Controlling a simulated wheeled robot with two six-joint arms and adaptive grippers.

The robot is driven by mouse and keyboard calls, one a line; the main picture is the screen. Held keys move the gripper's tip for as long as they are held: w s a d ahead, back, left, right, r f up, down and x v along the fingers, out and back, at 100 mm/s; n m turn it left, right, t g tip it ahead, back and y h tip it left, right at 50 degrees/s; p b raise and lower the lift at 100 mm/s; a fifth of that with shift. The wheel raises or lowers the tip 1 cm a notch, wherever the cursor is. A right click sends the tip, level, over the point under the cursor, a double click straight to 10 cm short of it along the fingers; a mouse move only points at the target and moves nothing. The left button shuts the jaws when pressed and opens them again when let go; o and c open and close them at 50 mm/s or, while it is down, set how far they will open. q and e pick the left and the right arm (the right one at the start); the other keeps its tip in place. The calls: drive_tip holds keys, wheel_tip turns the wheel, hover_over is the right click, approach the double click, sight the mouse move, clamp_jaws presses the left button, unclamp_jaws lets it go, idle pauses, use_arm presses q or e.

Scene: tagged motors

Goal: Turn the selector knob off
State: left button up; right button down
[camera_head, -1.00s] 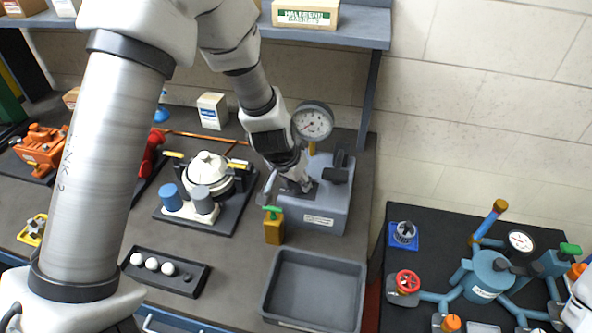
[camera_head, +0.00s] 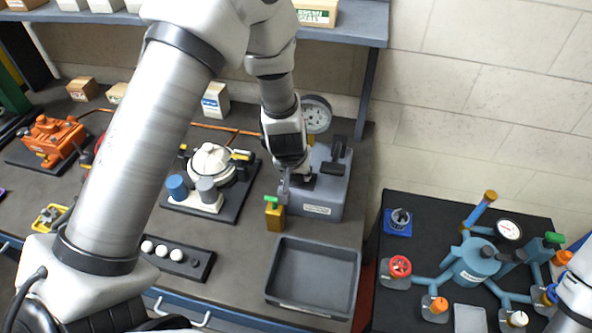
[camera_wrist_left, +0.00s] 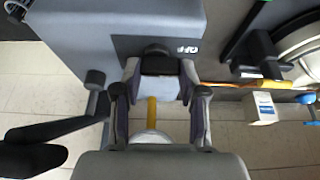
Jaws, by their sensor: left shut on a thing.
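The selector knob (camera_wrist_left: 157,62) is a dark knob on the face of a grey box-shaped unit (camera_head: 323,205), with an "OFF" marking beside it in the left wrist view. My left gripper (camera_wrist_left: 158,75) has its two fingers on either side of the knob and is shut on it. In the head view my left gripper (camera_head: 293,182) reaches down onto the top of the grey unit and hides the knob. The knob's pointing direction cannot be made out. My right gripper is not in view; only a white part of my right arm shows at the lower right.
A pressure gauge (camera_head: 316,114) stands behind the unit and a black lever (camera_head: 337,150) beside the gripper. A brass block with a green handle (camera_head: 274,213) is at the front left. An empty grey tray (camera_head: 313,305) lies in front. A second table (camera_head: 440,215) with blue piping is right.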

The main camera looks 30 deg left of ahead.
use_arm(q)
drive_tip(key=o, duration=1.1)
drive_tip(key=shift+o, duration=0.2)
drive_tip(key=v, duration=0.7)
drive_tip(key=shift+r, duration=0.2)
drive_tip(key=shift+s, duration=0.15)
